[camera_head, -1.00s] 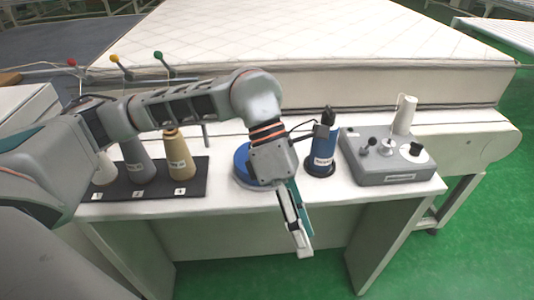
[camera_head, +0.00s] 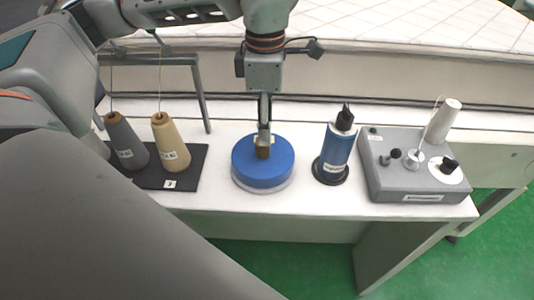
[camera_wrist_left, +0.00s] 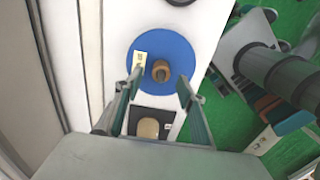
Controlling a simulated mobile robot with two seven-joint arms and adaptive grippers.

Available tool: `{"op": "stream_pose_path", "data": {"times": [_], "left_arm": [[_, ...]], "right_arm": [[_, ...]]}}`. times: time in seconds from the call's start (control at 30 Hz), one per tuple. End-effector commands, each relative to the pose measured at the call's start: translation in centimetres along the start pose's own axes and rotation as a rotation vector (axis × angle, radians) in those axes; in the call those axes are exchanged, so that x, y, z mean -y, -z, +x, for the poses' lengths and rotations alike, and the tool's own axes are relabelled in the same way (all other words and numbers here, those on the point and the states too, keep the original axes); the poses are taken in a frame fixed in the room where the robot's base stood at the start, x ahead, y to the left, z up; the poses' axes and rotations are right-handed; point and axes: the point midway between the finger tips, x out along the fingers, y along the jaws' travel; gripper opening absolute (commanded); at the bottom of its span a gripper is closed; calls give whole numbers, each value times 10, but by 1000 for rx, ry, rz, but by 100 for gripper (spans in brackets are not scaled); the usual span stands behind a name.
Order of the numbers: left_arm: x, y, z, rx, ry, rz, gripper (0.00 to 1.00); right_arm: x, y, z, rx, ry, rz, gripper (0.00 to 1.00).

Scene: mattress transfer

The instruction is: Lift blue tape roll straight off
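The blue tape roll (camera_head: 247,173) lies flat on a pale round base on the white table, in the middle of the head view. A brown core (camera_wrist_left: 161,70) stands up at its centre. My left gripper (camera_head: 264,138) points down over the roll. In the left wrist view its fingers are apart on both sides of the core, with the blue disc (camera_wrist_left: 180,50) beneath them. The left gripper is open and empty; whether the fingertips touch the roll I cannot tell. My right gripper cannot be made out.
A blue bottle-like tool (camera_head: 337,150) stands close to the right of the roll. A grey control box (camera_head: 400,185) is farther right. Grey (camera_head: 125,145) and tan (camera_head: 170,145) thread cones stand on a dark mat to the left. A mattress (camera_head: 400,60) lies behind the table.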

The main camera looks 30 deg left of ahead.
Motion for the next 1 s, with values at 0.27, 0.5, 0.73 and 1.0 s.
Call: {"op": "stream_pose_path", "data": {"times": [0.27, 0.5, 0.73, 1.0], "left_arm": [[2, 5, 34, -1, 4, 0, 40], [2, 5, 59, 1, 2, 0, 40], [2, 5, 60, 2, 0, 1, 40], [2, 5, 59, 3, 0, 1, 0]], "right_arm": [[3, -8, -1, 13, 4, -2, 44], [1, -3, 2, 3, 1, -4, 44], [0, -3, 2, 2, 0, -5, 44], [0, -2, 2, 2, -1, -5, 44]]}}
